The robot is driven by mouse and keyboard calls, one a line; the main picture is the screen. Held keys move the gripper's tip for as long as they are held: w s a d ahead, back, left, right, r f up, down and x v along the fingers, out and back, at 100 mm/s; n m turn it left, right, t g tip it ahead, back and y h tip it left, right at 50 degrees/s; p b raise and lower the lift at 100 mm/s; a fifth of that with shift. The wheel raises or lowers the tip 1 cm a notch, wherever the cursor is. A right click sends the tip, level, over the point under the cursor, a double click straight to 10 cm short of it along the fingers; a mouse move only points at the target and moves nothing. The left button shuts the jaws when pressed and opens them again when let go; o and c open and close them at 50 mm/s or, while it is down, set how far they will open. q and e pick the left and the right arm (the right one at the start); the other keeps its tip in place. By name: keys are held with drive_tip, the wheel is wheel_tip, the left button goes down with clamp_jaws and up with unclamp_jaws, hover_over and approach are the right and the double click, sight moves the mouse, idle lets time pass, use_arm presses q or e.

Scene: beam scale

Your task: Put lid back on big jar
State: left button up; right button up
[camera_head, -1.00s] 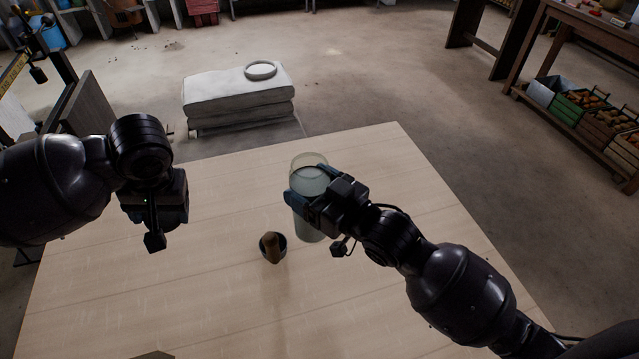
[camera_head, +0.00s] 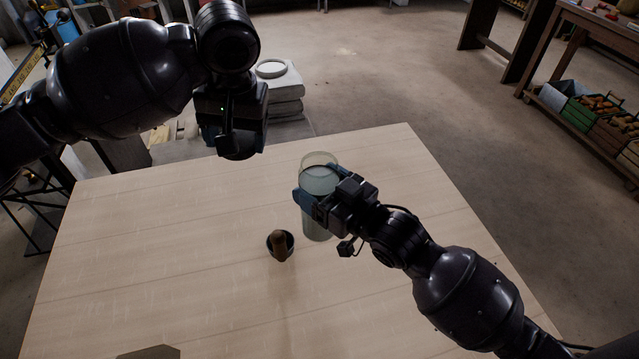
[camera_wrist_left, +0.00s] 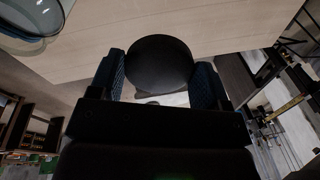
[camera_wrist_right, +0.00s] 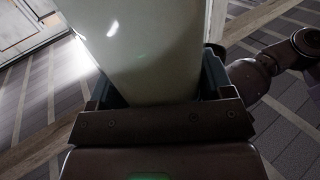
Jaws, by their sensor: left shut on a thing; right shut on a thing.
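The big jar (camera_head: 318,222) is a tall pale-green glass cylinder standing upright on the table, its top rim uncovered. My right gripper (camera_head: 318,203) is shut around its upper side; the right wrist view shows the jar wall (camera_wrist_right: 150,55) between the fingers. My left gripper (camera_wrist_left: 160,85) is shut on a dark round lid (camera_wrist_left: 160,62). In the head view the lid (camera_head: 238,152) shows as a dark shape below the left gripper, raised, left of and apart from the jar. The jar's rim (camera_wrist_left: 40,32) also shows at the upper left of the left wrist view.
The wooden table (camera_head: 160,270) is otherwise mostly clear. White stacked sacks (camera_head: 288,88) lie beyond its far edge.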

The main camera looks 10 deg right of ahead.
use_arm(q)
drive_tip(key=s+d+r, duration=0.1)
drive_tip(key=d+r, duration=0.3)
drive_tip(key=d, duration=0.4)
drive_tip(key=h, duration=0.1)
hover_over(320, 171)
drive_tip(key=shift+w+r+g, duration=0.2)
drive_tip(key=shift+r+g, duration=0.2)
drive_tip(key=shift+s+n, duration=0.1)
drive_tip(key=shift+n, duration=0.4)
drive_tip(key=shift+f, duration=0.1)
drive_tip(key=shift+f, duration=1.95)
